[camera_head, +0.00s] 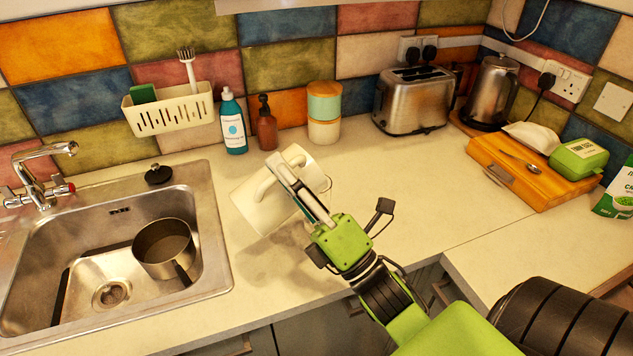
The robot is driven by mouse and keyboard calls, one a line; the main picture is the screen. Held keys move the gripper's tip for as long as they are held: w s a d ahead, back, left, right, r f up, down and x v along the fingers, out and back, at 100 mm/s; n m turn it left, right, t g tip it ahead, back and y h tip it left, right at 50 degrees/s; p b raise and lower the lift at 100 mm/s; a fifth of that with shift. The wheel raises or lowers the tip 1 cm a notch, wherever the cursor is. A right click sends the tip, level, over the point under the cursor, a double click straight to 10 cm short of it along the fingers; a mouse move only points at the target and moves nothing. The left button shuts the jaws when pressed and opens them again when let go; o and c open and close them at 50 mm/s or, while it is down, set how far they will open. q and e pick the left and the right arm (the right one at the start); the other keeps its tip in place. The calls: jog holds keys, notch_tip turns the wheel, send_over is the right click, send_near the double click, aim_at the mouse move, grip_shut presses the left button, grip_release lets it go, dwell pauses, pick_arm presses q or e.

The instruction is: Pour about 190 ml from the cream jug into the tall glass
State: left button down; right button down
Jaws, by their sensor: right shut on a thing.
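The cream jug (254,212) is above the worktop, tilted with its upper end leaning right. Its handle (266,183) faces me. My right gripper (283,172) is shut on the jug at the handle, and its fingers cover part of the jug. I cannot see inside the jug or tell whether liquid is leaving it. The tall glass is not clearly visible. A faint clear edge beside the jug and gripper may be part of it, mostly hidden behind them. My left gripper is not in view.
A steel sink (212,255) with a saucepan (163,252) is at the left. Bottles (233,128) and a stacked canister (324,108) stand behind the jug. A toaster (414,100), kettle (492,92) and wooden board (530,182) are at the right. The worktop between is clear.

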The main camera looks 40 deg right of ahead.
aim_at(263, 197)
jog(key=shift+d+r+m+t+h, duration=0.5)
jog(key=shift+d+r+m+t, duration=0.1)
jog(key=shift+m, duration=0.1)
dwell(1.7)
jog(key=a+f+n+g+y, duration=0.1)
jog(key=n, duration=0.1)
jog(key=a+f+n+g+y, duration=0.1)
jog(key=a+f+n+y, duration=0.1)
jog(key=n, duration=0.1)
jog(key=a+f+n+g+y, duration=0.1)
jog(key=n+y, duration=0.1)
jog(key=shift+a+f+b, duration=0.25)
jog(key=shift+a+b, duration=0.15)
jog(key=shift+f+n+g, duration=0.15)
jog(key=shift+n+g, duration=0.15)
jog(key=shift+g, duration=0.1)
jog(key=shift+w+a+n+g+y+p, duration=0.1)
jog(key=shift+a+n+g+y+p, duration=0.4)
jog(key=shift+n, duration=0.4)
jog(key=shift+a+f, duration=0.15)
jog(key=shift+f, duration=0.15)
jog(key=shift+w+f+n, duration=0.1)
jog(key=shift+n, duration=0.2)
